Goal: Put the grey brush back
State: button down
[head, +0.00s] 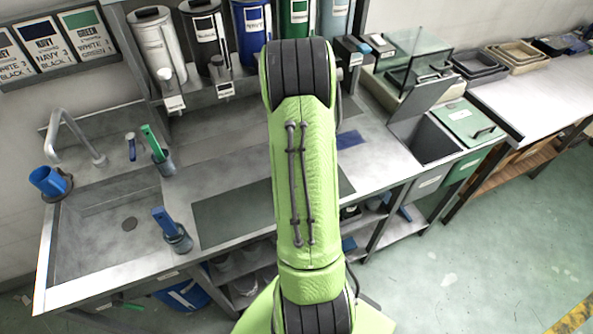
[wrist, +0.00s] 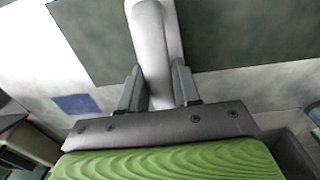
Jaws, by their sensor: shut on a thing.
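In the wrist view my gripper (wrist: 156,78) is shut on a smooth light-grey rounded thing, which looks like the handle of the grey brush (wrist: 153,40). It lies between the two dark fingers and runs up out of the top of the picture, so its far end is out of view. In the head view my green arm hides the gripper and the brush. A grey holder (head: 180,243) with a blue brush (head: 165,221) stands at the sink's right front. Another holder (head: 164,166) with a green-handled brush (head: 152,140) stands behind it.
A dark mat (head: 225,212) lies on the steel counter right of the sink (head: 100,225). A faucet (head: 75,135) and a blue cup (head: 48,182) are at the left. Several tall canisters (head: 203,40) line the back. An open bin (head: 432,140) is at the right.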

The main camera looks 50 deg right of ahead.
jog(key=shift+d+f, duration=0.1)
jog(key=shift+f, duration=0.7)
jog(key=shift+f, duration=0.2)
jog(key=c, duration=0.8)
grip_release()
